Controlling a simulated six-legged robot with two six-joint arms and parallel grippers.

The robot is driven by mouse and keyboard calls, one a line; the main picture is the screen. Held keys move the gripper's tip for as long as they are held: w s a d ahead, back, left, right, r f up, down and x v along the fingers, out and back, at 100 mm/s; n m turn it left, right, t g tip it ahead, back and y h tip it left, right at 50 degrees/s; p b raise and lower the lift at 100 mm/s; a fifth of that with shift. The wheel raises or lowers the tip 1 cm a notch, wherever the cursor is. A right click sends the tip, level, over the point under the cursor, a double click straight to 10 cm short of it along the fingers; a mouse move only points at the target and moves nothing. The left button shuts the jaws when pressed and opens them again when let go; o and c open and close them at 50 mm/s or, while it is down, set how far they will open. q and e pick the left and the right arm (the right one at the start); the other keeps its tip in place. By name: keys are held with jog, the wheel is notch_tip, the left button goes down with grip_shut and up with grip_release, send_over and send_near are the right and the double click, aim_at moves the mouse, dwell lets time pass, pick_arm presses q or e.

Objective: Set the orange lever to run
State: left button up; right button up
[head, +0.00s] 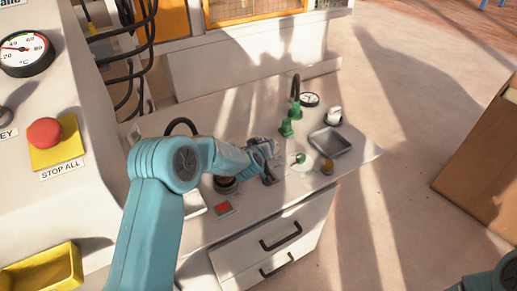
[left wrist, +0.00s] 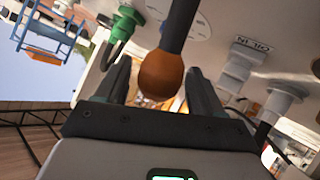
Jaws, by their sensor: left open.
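The orange lever shows in the left wrist view as a round orange knob (left wrist: 161,76) on a dark shaft. My left gripper (left wrist: 158,84) is open, with one finger on each side of the knob; I cannot tell whether they touch it. The gripper hides the lever there. I cannot read the lever's position or a run mark. My right gripper is out of the head view.
The white bench (head: 240,131) holds a green tap (head: 288,128), a grey tray (head: 330,142), a small amber knob (head: 327,167) and a red button (head: 223,208). A panel at left has a red stop button (head: 45,132).

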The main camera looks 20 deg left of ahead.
pick_arm(q)
jog(key=v, duration=1.6)
jog(key=shift+b, duration=0.3)
jog(key=shift+a, duration=0.1)
